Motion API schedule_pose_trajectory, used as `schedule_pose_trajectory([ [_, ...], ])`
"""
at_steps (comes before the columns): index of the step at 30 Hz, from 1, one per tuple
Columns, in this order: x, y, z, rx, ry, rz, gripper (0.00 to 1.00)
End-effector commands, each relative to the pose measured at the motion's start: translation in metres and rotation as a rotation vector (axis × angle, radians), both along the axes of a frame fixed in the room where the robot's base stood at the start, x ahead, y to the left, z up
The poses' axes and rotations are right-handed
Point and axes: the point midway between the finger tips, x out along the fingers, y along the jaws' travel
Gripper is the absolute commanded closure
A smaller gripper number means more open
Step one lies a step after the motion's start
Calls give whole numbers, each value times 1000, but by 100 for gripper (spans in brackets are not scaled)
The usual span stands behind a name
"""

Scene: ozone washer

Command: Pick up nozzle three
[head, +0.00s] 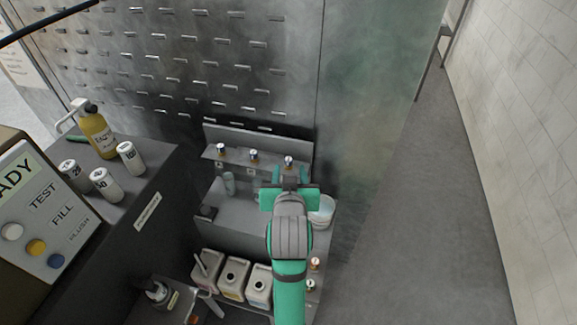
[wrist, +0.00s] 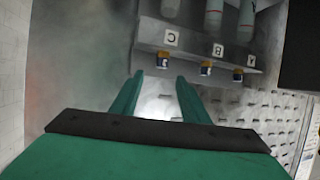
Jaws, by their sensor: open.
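My gripper (head: 290,178) is open, just in front of the right nozzle in the head view. In the wrist view its two green fingers (wrist: 159,76) point toward the nozzle by C, with nothing seen between them.
The grey shelf (head: 238,162) backs onto a slotted metal wall (head: 180,60). A white bucket (head: 322,212) is right of my gripper. Several jugs (head: 232,278) stand below. White canisters (head: 131,157) and a yellow bottle (head: 97,130) are on the left cabinet. The right floor is clear.

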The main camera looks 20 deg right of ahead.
Motion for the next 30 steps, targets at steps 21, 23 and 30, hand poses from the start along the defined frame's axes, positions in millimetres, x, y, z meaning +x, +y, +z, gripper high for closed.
schedule_pose_trajectory([
  [21,63,-18,-35,0,-1,1,58],
  [23,65,-19,-36,0,-2,1,58],
  [30,66,-19,-36,0,-2,1,61],
])
